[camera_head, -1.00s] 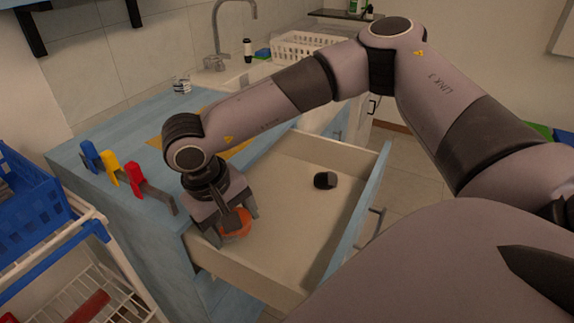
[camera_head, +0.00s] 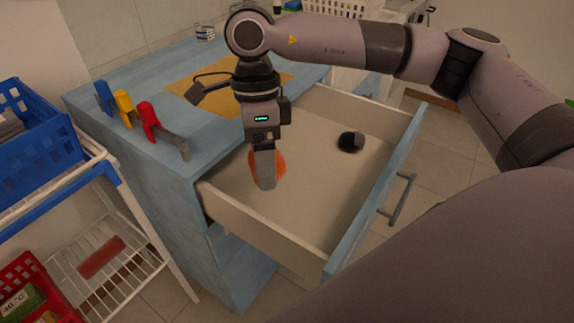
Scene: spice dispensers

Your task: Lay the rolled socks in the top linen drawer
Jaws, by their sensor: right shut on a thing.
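The top drawer (camera_head: 330,207) of the blue cabinet is pulled open. A rolled orange sock bundle (camera_head: 281,165) is in my right gripper (camera_head: 265,180), which is shut on it and points down inside the left part of the drawer. The fingers hide much of the bundle, and I cannot tell whether it touches the drawer floor. A dark rolled bundle (camera_head: 350,142) lies on the drawer floor towards the right back, apart from the gripper. My left gripper is not in view.
The blue countertop (camera_head: 165,68) holds a yellow mat (camera_head: 185,87) and a rail with blue, yellow and red pieces (camera_head: 150,120). A white rack with a blue basket (camera_head: 40,135) and a red basket (camera_head: 28,272) stands left. The drawer's middle floor is clear.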

